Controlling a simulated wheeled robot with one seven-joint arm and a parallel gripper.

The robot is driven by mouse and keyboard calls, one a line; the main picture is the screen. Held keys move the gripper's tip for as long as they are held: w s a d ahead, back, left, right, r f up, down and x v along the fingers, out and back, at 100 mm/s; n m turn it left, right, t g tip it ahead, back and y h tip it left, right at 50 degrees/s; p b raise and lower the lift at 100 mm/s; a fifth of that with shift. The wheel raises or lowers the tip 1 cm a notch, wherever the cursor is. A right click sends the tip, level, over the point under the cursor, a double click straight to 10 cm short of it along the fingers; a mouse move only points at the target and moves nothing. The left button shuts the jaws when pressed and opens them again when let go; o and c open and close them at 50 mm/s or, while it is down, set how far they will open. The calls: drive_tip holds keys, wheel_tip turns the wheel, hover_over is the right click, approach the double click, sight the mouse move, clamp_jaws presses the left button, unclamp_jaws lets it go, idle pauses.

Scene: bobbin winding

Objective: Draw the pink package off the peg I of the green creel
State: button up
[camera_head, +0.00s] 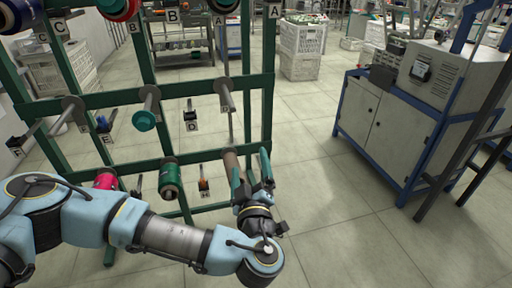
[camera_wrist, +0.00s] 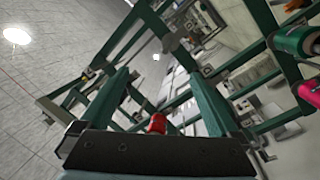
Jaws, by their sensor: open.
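The green creel (camera_head: 267,85) stands at the left of the head view. A pink package (camera_head: 105,181) sits on its lower left peg, partly hidden behind my arm; that peg's letter cannot be read. My gripper (camera_head: 252,168) is open and empty at the creel's lower right, beside a brown tube (camera_head: 232,162) and well to the right of the pink package. In the wrist view my gripper (camera_wrist: 158,75) has its fingers wide apart. A small red-pink piece (camera_wrist: 157,123) shows between them, low in that view, partly hidden by the gripper body.
A dark green package (camera_head: 170,181) hangs between the pink one and my gripper. A teal package (camera_head: 145,119) is on a middle peg. A blue-framed cabinet (camera_head: 385,125) stands right. Floor between creel and cabinet is clear.

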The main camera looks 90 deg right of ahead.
drive_tip(key=a+n+t, duration=0.1)
drive_tip(key=s+a+n+t+p, duration=0.1)
drive_tip(key=s+a+t+y, duration=0.1)
drive_tip(key=shift+a+r+n+p, duration=0.2)
drive_tip(key=shift+r+n+p, duration=0.1)
drive_tip(key=shift+n+p, duration=0.1)
drive_tip(key=shift+w, duration=0.1)
